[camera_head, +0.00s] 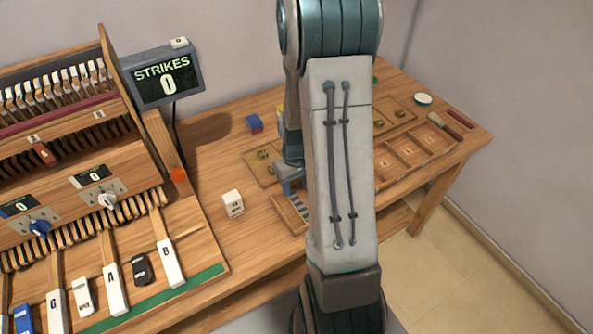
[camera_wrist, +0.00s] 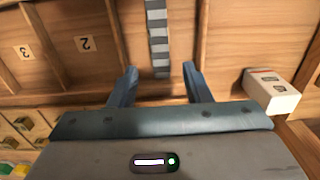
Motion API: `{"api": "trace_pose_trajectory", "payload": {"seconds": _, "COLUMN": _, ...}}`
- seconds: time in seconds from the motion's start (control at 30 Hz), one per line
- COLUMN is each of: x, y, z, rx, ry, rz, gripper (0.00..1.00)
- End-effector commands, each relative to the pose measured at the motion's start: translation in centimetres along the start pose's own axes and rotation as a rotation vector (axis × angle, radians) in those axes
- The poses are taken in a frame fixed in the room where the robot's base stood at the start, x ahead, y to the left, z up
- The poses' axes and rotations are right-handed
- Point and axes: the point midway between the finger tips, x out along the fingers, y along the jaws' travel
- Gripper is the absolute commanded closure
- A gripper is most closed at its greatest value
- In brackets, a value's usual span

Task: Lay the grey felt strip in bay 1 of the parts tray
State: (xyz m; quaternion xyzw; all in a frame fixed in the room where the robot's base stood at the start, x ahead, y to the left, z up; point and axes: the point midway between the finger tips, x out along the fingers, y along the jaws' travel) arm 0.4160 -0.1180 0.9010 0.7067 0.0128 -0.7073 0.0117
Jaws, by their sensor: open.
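The grey felt strip (camera_wrist: 158,35), banded in lighter and darker grey, lies lengthwise in a wooden bay of the parts tray (camera_wrist: 117,30). This bay is beside the one labelled 2; its own number does not show. My gripper (camera_wrist: 159,70) is open, with its fingers on either side of the strip's near end, and clear gaps show on both sides. In the head view the strip (camera_head: 299,208) shows in the tray's left end bay (camera_head: 284,213), below my gripper (camera_head: 290,187). My arm hides the tray's middle.
A white labelled block (camera_wrist: 271,92) stands to the right of my gripper and also shows in the head view (camera_head: 233,203). The piano keys and the strikes display (camera_head: 165,77) are at left. A brush (camera_head: 444,126) lies at right.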

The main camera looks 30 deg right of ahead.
Motion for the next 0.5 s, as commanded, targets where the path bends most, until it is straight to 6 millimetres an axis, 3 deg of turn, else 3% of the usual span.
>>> {"api": "trace_pose_trajectory", "payload": {"seconds": 0.2, "x": -3.5, "y": 0.0, "z": -0.1, "rx": 0.0, "ry": 0.005, "rz": 0.002, "gripper": 0.56}}
{"api": "trace_pose_trajectory", "payload": {"seconds": 0.5, "x": -6.1, "y": -0.1, "z": 0.0, "rx": -0.001, "ry": 0.005, "rz": 0.002, "gripper": 0.56}}
